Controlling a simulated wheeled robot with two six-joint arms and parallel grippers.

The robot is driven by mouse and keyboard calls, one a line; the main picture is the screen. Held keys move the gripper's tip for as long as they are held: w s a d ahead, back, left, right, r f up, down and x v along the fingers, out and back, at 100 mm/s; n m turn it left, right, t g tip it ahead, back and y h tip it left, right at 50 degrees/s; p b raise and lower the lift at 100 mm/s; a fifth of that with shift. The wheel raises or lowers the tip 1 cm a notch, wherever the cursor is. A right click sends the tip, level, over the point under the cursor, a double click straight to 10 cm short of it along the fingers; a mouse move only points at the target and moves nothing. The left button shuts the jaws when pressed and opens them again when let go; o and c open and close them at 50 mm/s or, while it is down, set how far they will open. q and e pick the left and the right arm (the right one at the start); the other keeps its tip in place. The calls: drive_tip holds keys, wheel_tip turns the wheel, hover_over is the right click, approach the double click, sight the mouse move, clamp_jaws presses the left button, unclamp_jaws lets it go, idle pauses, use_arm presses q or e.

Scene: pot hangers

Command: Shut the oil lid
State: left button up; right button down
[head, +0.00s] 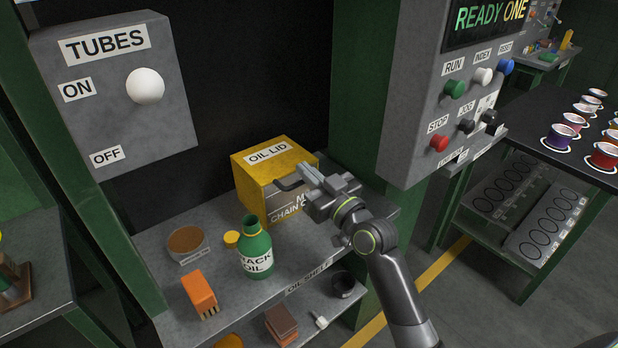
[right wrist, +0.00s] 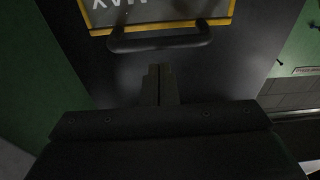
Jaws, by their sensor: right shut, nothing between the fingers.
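The yellow oil box (head: 247,192) stands at the back of the shelf. Its lid (head: 268,151), labelled OIL LID, lies over the top; I cannot tell whether it is fully shut. A dark handle (head: 287,185) is at its front; the handle also shows in the right wrist view (right wrist: 160,38), in front of a yellow-edged panel. My right gripper (head: 305,174) is shut and empty, close by the handle at the box's right side. In the right wrist view my fingertips (right wrist: 160,70) appear just below the handle, and contact is unclear. My left gripper is not in view.
A control panel (head: 415,110) on a green post rises close to my right arm.

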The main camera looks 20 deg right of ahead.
drive_tip(key=r+b+v, duration=0.1)
drive_tip(key=b+v, duration=0.1)
drive_tip(key=v, duration=0.7)
drive_tip(key=s+d+f+m+g+h, duration=0.1)
drive_tip(key=s+d+f+g+h, duration=0.1)
drive_tip(key=s+f+g, duration=0.35)
drive_tip(key=s+d+f+m+g+h, duration=0.1)
drive_tip(key=s+f+g+h, duration=0.15)
drive_tip(key=s+f, duration=0.6)
drive_tip(key=s+d+f+m+g+h, duration=0.1)
drive_tip(key=s+d+f+g+h, duration=0.15)
drive_tip(key=s+f, duration=0.35)
drive_tip(key=s+d+f+m+g+h, duration=0.2)
drive_tip(key=s+d+f+g, duration=0.15)
drive_tip(key=s, duration=0.55)
wheel_tip(320, 180, down, 25)
drive_tip(key=d+g, duration=0.1)
drive_tip(key=g, duration=0.1)
use_arm(q)
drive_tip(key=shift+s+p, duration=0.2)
drive_tip(key=shift+p, duration=0.25)
use_arm(e)
drive_tip(key=s+a+f+g+y, duration=0.1)
drive_tip(key=s+f, duration=1.3)
drive_tip(key=f, duration=0.1)
drive_tip(key=shift+s+f, duration=0.3)
drive_tip(key=shift+s, duration=0.1)
drive_tip(key=shift+a, duration=0.1)
